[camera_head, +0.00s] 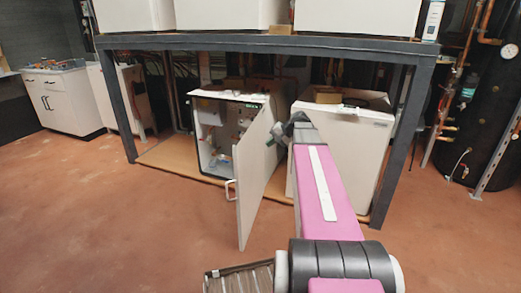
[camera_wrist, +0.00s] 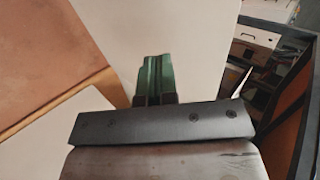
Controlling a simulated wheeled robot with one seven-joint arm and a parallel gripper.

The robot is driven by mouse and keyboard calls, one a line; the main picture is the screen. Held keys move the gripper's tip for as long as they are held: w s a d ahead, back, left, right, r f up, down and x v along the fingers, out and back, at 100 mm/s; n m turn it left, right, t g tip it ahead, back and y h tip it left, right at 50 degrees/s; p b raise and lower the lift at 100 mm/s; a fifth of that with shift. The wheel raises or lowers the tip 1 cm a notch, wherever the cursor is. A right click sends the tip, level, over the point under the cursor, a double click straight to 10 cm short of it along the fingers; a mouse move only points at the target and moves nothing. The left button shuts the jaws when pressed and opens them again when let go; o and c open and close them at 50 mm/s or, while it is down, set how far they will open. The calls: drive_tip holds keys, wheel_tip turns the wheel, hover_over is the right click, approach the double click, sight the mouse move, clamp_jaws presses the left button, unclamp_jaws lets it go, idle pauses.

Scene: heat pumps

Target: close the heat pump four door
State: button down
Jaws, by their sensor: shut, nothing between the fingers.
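A white heat pump cabinet (camera_head: 217,135) stands under the bench with its front open, showing wiring and parts inside. In the wrist view my green fingertips (camera_wrist: 153,78) are together and empty, in front of a large plain white panel (camera_wrist: 190,40). I cannot tell whether they touch it. My arm hides part of the unit on the right.
A second white unit (camera_head: 335,155) stands close on the right under the dark bench frame (camera_head: 405,150). White units stand on the bench. A black tank (camera_head: 490,110) and pipes are at the far right. The reddish floor (camera_head: 110,230) at the left front is clear.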

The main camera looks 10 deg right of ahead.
sight(244, 155)
drive_tip(key=x, duration=0.3)
drive_tip(key=r+x, duration=0.1)
drive_tip(key=x, duration=0.3)
drive_tip(key=a+x, duration=0.1)
drive_tip(key=x, duration=0.2)
drive_tip(key=shift+w+a+f, duration=0.15)
drive_tip(key=shift+w+a, duration=0.15)
drive_tip(key=shift+w, duration=0.15)
drive_tip(key=shift+w+a, duration=0.35)
drive_tip(key=shift+a, duration=0.35)
